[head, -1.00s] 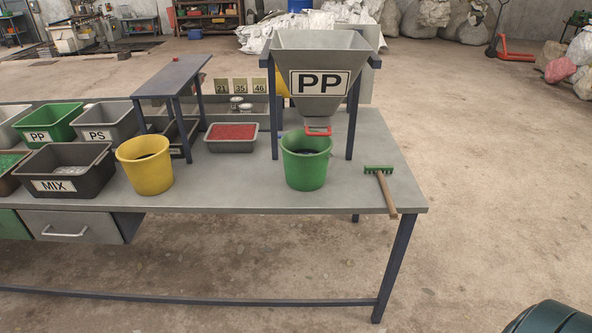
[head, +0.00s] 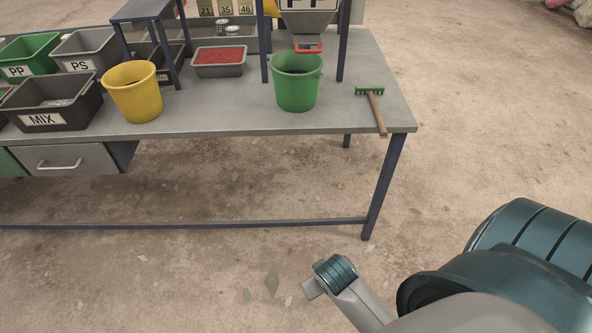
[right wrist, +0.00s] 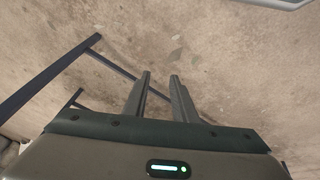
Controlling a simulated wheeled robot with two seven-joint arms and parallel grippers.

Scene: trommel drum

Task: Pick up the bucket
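A green bucket (head: 297,82) stands upright on the workbench, under the hopper's red outlet gate (head: 308,47). A yellow bucket (head: 134,93) stands upright further left, near the bench's front edge. The inside of both buckets is hard to make out. My right arm comes in at the bottom right of the head view, in front of the bench and away from both buckets. In the right wrist view my right gripper (right wrist: 160,75) has its two fingers apart, with only floor between them. My left gripper is not in view.
The grey workbench (head: 220,122) carries a MIX bin (head: 42,118), a tray of red granules (head: 220,70) and a green rake (head: 370,91) right of the green bucket. Dark hopper legs (head: 264,50) stand beside the green bucket.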

